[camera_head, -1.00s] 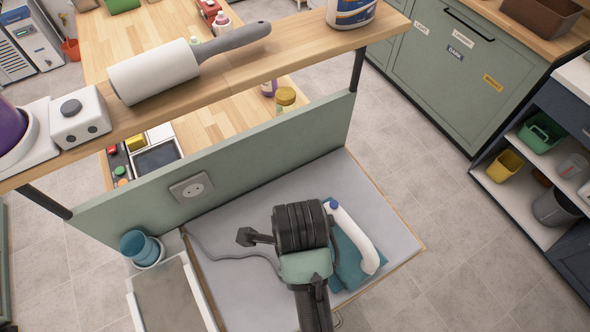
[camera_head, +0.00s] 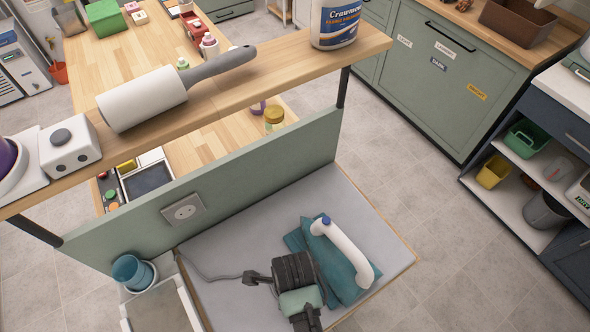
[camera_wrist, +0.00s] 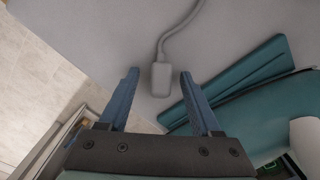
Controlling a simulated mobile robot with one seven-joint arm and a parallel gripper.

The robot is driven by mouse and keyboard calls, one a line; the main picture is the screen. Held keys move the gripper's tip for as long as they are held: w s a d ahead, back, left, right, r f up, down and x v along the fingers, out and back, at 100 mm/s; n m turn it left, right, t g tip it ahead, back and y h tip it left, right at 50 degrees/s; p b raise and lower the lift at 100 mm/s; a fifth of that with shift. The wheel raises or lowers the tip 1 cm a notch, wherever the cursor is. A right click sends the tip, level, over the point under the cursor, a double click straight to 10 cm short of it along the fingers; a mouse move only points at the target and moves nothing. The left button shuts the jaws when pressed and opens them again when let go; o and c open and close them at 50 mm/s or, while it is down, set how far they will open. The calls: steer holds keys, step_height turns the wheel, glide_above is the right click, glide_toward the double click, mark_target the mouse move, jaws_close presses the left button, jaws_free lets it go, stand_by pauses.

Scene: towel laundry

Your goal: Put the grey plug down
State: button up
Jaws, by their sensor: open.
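The grey plug (camera_wrist: 160,78) is on its grey cable (camera_wrist: 178,32) in the wrist view, over the light grey board. It appears to rest on the board. My gripper (camera_wrist: 159,76) is open, with one blue finger on each side of the plug and a gap visible at both sides. In the head view my gripper (camera_head: 252,279) is low over the board (camera_head: 228,243). The cable (camera_head: 203,267) runs left from it, and the plug itself is hidden or too small to tell there. The wall socket (camera_head: 184,210) on the green panel is empty.
A teal item with a curved white handle (camera_head: 345,252) lies right of my gripper. A blue cup (camera_head: 132,271) stands at the board's left. A wooden shelf (camera_head: 238,83) with a lint roller (camera_head: 145,98) spans above the green panel. The board's upper middle is clear.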

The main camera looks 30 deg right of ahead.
jaws_close()
stand_by(0.3)
